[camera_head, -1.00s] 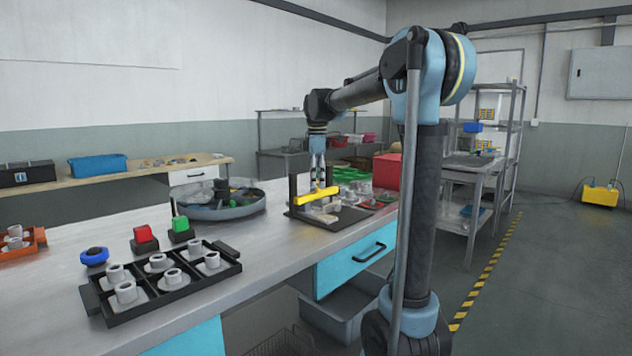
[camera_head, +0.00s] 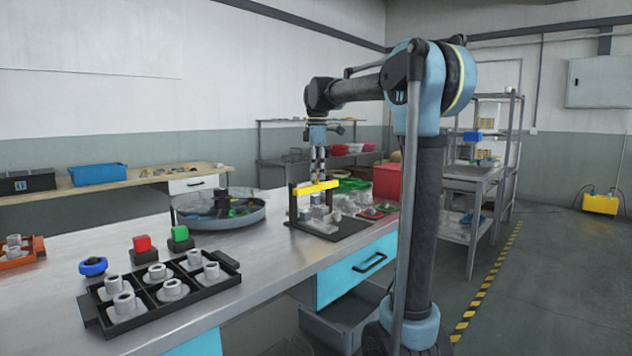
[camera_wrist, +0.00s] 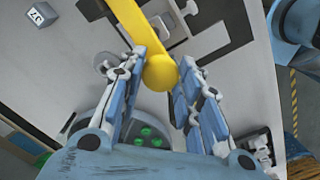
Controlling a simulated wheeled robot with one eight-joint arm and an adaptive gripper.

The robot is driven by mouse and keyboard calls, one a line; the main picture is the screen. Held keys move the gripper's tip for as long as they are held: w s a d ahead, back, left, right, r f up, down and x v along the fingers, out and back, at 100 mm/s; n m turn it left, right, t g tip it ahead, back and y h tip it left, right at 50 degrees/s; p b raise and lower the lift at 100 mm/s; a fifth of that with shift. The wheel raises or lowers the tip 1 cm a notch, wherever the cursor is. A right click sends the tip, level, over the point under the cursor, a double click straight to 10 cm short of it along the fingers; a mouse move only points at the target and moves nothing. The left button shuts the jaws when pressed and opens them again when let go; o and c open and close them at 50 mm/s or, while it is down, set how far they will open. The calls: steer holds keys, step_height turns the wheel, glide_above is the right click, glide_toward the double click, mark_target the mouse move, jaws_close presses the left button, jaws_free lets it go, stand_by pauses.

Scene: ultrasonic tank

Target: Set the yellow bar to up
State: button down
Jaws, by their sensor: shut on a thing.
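The yellow bar (camera_head: 317,187) spans above a dark fixture base (camera_head: 352,225) with grey parts on it, near the far right end of the bench. My gripper (camera_head: 319,176) is over the bar from above, its fingers pointing down. In the wrist view the bar (camera_wrist: 139,30) runs from the top to a rounded end between the two fingers of my gripper (camera_wrist: 161,75), which are shut on that end. The bar looks nearly level in the head view. The exact finger contact is small there.
A round grey tank (camera_head: 225,222) stands left of the fixture. A black tray (camera_head: 220,279) with several grey parts lies nearer, beside a red button (camera_head: 142,243) and a green button (camera_head: 180,233). A red box (camera_head: 387,177) stands behind the fixture to the right.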

steer(key=shift+w+r, duration=0.15)
steer(key=shift+r, duration=0.05)
steer(key=c, duration=1.1)
jaws_free()
step_height(320, 180, up, 12)
steer(key=shift+f, duration=0.1)
steer(key=s+d+f+m+t, duration=0.1)
steer(key=s+d+f+m, duration=0.4)
steer(key=s+f, duration=0.4)
steer(key=s+d+f+m, duration=0.4)
steer(key=s+d+f, duration=0.2)
steer(key=s+f, duration=0.35)
steer(key=s+d+f+m, duration=0.1)
steer(key=s+f+m, duration=0.2)
steer(key=s+f, duration=0.2)
steer(key=s+d+f+m, duration=0.2)
steer(key=s+f, duration=0.4)
steer(key=f, duration=0.6)
steer(key=s+d+f+m+t, duration=0.1)
steer(key=s+f+m, duration=0.2)
steer(key=s+f, duration=0.2)
steer(key=shift+s+d+f+m, duration=0.1)
steer(key=shift+d+f+m, duration=0.1)
steer(key=shift+f, duration=0.75)
steer(key=shift+s+d+f+m, duration=0.1)
steer(key=shift+f+m, duration=0.1)
steer(key=shift+f, duration=0.75)
